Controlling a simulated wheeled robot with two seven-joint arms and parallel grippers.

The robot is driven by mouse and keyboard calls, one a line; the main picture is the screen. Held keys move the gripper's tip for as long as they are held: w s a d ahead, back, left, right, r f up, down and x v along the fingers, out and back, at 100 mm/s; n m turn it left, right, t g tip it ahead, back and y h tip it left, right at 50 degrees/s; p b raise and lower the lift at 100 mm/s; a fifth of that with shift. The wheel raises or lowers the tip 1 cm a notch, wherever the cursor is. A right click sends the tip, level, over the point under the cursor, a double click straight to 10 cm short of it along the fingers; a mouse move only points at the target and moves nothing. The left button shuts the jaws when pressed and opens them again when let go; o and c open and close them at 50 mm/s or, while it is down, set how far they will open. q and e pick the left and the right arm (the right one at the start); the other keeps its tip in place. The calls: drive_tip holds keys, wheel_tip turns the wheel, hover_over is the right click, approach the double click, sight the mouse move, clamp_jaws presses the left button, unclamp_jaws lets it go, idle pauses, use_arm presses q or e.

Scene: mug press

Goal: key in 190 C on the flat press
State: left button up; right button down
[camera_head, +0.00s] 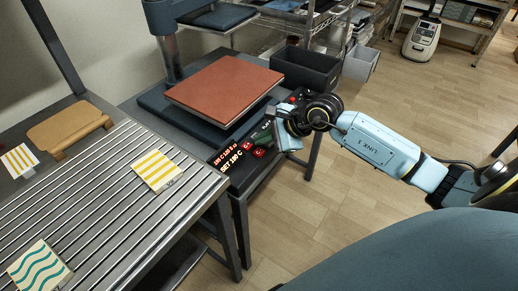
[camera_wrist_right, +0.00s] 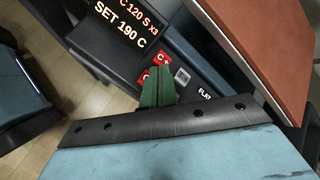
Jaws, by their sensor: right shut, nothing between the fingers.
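The flat press has a red-brown square plate (camera_head: 225,85) on a dark base, with its control panel at the front right corner. Its lit display (camera_head: 231,159) reads SET 190 C in the right wrist view (camera_wrist_right: 120,32), under a line partly cut off showing C 120 S x3. A red C+ button (camera_wrist_right: 163,59) lies beside the display. A second red button (camera_wrist_right: 144,75) is partly hidden by the green fingers. My right gripper (camera_wrist_right: 158,85) is shut and empty, its fingertips over the panel close to both buttons. Contact cannot be told. My left gripper is not in view.
A slatted metal table (camera_head: 110,210) at left carries a yellow-striped tile (camera_head: 158,170) and a wavy teal tile (camera_head: 38,268). A dark bin (camera_head: 305,68) stands behind the press. The wooden floor at right is mostly open.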

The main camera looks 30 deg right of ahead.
sight(263, 155)
drive_tip(key=shift+r+p, duration=1.1)
drive_tip(key=shift+r, duration=0.85)
drive_tip(key=shift+f, duration=0.1)
